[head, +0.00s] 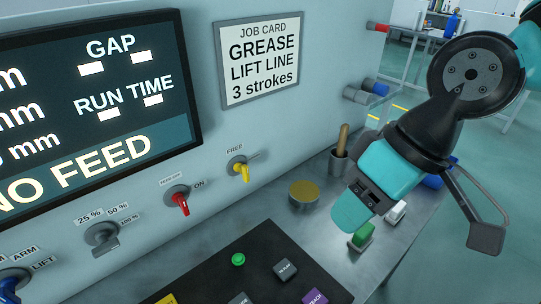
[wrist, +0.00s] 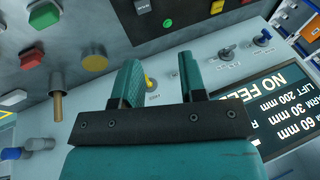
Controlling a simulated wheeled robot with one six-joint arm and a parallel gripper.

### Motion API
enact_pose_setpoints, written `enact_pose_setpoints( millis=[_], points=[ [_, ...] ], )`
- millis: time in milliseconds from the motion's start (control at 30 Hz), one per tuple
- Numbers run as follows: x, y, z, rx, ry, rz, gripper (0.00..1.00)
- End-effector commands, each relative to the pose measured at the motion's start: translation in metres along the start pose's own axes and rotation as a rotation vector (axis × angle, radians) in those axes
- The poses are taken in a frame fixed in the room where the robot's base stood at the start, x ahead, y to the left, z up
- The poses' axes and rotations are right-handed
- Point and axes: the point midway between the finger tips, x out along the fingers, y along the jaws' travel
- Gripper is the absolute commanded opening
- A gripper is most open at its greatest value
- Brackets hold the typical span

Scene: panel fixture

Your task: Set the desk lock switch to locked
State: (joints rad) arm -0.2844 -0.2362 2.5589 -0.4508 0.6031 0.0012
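A yellow lever switch (head: 239,168) is on the grey upright panel, beside a small label reading FREE (head: 235,150). Its lever points down and slightly right in the head view. A second marking beside it is too small to read. It also shows in the wrist view as a yellow switch (wrist: 150,83) framed in the gap between the fingers. My gripper (head: 352,208) is to the right of the switch in the head view, above the bench and apart from the panel. In the wrist view my gripper (wrist: 160,68) is open with nothing between its fingertips.
A red switch (head: 179,203) marked ON and a grey knob (head: 103,237) are left of the yellow switch. A gold-topped round tin (head: 303,193), a cup with a wooden handle (head: 339,165) and a green block (head: 362,236) stand on the bench. A dark button pad (head: 262,275) lies in front.

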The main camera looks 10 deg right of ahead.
Motion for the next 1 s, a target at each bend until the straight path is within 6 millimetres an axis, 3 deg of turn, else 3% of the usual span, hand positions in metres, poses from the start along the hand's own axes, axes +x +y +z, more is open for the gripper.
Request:
enact_pose_setpoints(
  millis=[200,400,600,1000],
  points=[
    [0.036,0.027,-0.07,0.11,0.212,0.053,0.38],
    [0.076,0.061,-0.112,0.117,0.46,0.176,0.38],
    [0.099,0.074,-0.121,-0.002,0.691,0.264,0.38],
    [0.109,0.061,-0.109,-0.185,0.905,0.253,0.38]
  ],
)
